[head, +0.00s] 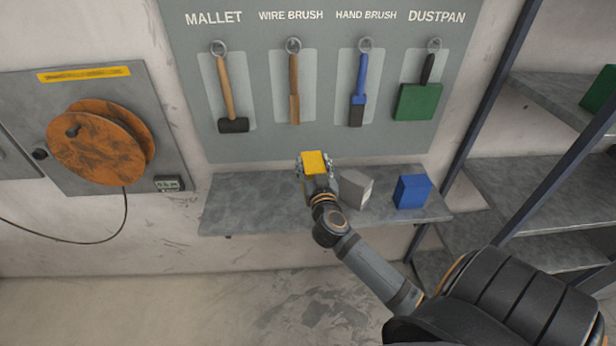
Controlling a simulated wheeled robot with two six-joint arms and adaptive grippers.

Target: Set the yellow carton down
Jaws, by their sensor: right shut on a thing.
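The yellow carton (314,161) is held in my right gripper (315,166), whose fingers are closed on its sides. My gripper and wrist hide the lower part of the carton. The carton appears over the grey wall shelf (250,203), left of a grey-white box. I cannot tell whether it touches the shelf. My right arm reaches in from the lower right. My left gripper is not in view.
A grey-white box (356,189) and a blue box (412,191) stand on the shelf to the right. The shelf's left part is bare. A tool board (330,145) hangs above, and an orange reel (95,145) is at left. A shelving rack (560,195) stands at right.

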